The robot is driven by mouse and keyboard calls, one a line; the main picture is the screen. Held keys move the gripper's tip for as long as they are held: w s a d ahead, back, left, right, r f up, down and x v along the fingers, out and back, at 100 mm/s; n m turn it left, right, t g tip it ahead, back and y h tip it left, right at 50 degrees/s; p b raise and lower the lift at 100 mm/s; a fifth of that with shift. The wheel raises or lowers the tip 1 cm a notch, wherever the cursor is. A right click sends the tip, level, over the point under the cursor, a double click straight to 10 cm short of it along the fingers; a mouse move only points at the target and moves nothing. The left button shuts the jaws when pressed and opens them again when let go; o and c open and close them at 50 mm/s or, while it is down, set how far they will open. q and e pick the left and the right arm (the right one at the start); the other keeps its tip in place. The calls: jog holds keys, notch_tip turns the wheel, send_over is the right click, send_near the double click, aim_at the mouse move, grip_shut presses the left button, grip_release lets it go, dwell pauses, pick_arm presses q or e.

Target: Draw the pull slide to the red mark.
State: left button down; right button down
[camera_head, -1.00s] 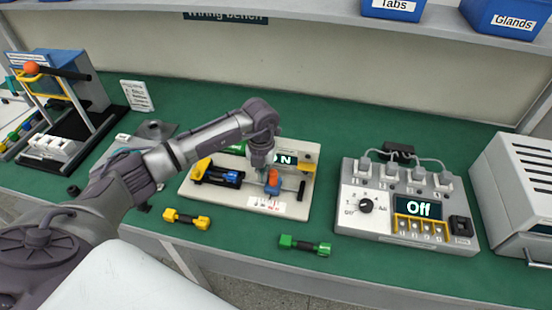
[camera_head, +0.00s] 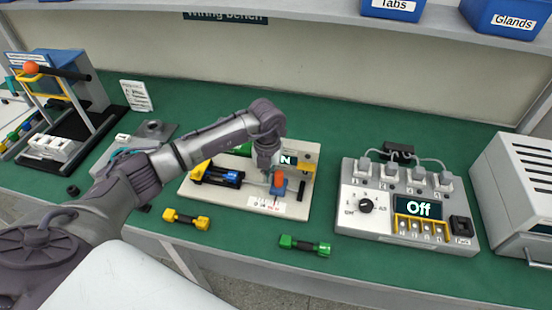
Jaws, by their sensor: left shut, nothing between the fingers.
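The pull-test fixture is a pale board (camera_head: 225,205) with a black and blue clamp (camera_head: 215,174) at its left. The pull slide, a blue block with an orange top (camera_head: 279,183), stands right of the clamp on the board. A white scale (camera_head: 268,206) with small red markings lies in front of it; its details are too small to read. My left gripper (camera_head: 270,172) is shut and empty, pointing down at the left side of the slide. Whether it touches the slide is unclear. My arm partly covers the "N" display (camera_head: 287,160). My right gripper is not in view.
A yellow-ended piece (camera_head: 186,219) and a green-ended piece (camera_head: 304,245) lie at the bench's front. A grey control box (camera_head: 370,225) reading "Off" stands right. A black stand with an orange ball (camera_head: 32,68) is at left. Green mat (camera_head: 330,125) is clear behind.

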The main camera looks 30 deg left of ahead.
pick_arm(q)
jog(key=shift+a, duration=0.1)
jog(key=shift+s+a, duration=0.2)
jog(key=shift+a, duration=0.35)
notch_tip(320, 180, up, 8)
jog(key=p, duration=0.5)
dwell(0.5)
